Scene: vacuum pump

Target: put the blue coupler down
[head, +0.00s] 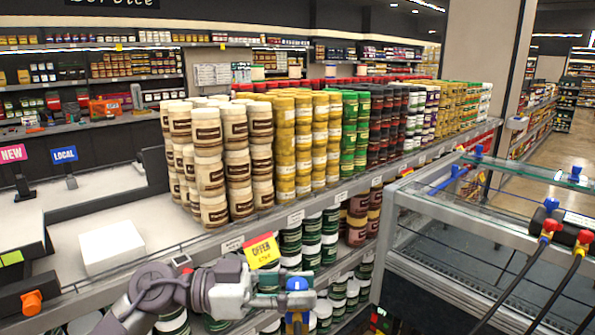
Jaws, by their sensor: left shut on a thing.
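My left gripper (288,299) reaches in from the lower left and is shut on a blue coupler (297,285). The coupler is held upright, in front of the lower shelf of jars and left of the glass-topped case. Its lower part is partly hidden by the fingers. My right gripper is not in view.
A glass-topped case (440,210) stands at the right, with blue fittings (478,151) and hoses with red ends (552,226) on it. Shelves of stacked jars (208,170) fill the middle. A white box (112,247) lies on the left counter. A yellow offer tag (262,251) hangs just above my left gripper.

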